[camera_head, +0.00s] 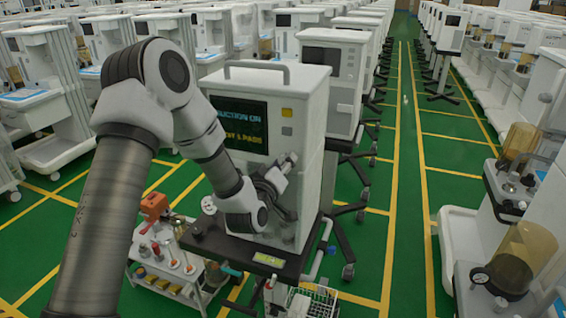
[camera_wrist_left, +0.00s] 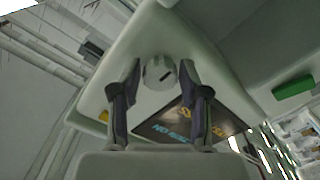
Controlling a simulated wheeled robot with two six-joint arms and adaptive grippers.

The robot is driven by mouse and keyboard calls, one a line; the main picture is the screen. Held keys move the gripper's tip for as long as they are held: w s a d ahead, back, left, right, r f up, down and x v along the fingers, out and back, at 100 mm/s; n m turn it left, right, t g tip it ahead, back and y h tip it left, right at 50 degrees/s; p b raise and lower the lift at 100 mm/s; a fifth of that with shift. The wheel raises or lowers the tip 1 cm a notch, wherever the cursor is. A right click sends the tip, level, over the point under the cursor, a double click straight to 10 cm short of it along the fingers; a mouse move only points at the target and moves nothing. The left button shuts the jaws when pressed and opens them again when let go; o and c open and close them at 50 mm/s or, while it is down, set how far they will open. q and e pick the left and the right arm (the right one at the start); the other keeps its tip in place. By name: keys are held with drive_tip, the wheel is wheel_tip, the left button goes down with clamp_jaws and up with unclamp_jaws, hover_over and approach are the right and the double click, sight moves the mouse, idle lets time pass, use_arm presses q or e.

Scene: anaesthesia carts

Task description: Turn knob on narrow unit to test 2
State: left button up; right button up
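The narrow unit (camera_head: 300,100) is a tall white box with a dark screen (camera_head: 240,122) showing yellow and cyan text, only partly readable. In the left wrist view, a round pale knob (camera_wrist_left: 160,72) with a dark pointer mark sits on the unit's front panel, beside the screen (camera_wrist_left: 185,124). My left gripper (camera_head: 289,163) is in front of the panel, right of and below the screen. In the left wrist view, its fingers (camera_wrist_left: 160,66) are apart on either side of the knob, close to its rim; I cannot tell if they touch it. My right gripper is out of view.
The unit stands on a dark wheeled stand (camera_head: 240,250). A low white cart (camera_head: 170,285) with bottles and an orange device is at its left. Rows of white carts fill the back. A clear green aisle (camera_head: 408,200) with yellow lines runs to the right.

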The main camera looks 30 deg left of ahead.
use_arm(q)
clamp_jaws()
drive_tip(key=shift+m, duration=0.4)
drive_tip(key=shift+a+m+b, duration=0.1)
drive_tip(key=shift+m+b, duration=1.3)
drive_tip(key=shift+m, duration=4.1)
drive_tip(key=o, duration=0.6)
unclamp_jaws()
